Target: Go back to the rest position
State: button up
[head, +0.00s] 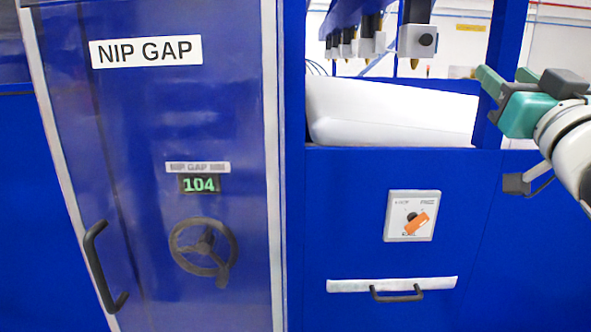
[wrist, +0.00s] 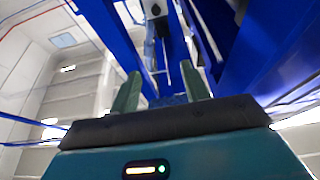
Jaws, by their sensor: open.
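My gripper (head: 508,79) is at the right edge of the head view, in front of the blue machine frame. Its green fingers are apart and nothing is between them. In the wrist view my gripper (wrist: 160,93) shows two green fingers spread apart, pointing up toward blue beams. My white arm comes in from the right edge of the head view.
A blue machine panel (head: 345,220) fills the front, with a switch plate (head: 398,229) and a drawer handle (head: 397,293). A door at left has a handwheel (head: 203,247) and a 104 display (head: 199,184). White foam (head: 390,110) lies behind the panel; nozzles (head: 417,42) hang above.

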jog(key=s+a+f+m+g+h, duration=0.1)
jog(key=a+f+m+g+h, duration=0.2)
jog(key=f+g, duration=1.15)
jog(key=s+a+f+n+y, duration=0.1)
jog(key=s+a+f, duration=0.2)
jog(key=f, duration=0.6)
jog(key=s+a+f+n+g+y, duration=0.1)
jog(key=s+a+f, duration=0.2)
jog(key=f, duration=0.6)
jog(key=s+a+f+n+g+y, duration=0.1)
jog(key=s+a+f, duration=0.3)
jog(key=f, duration=0.5)
jog(key=shift+s, duration=1)
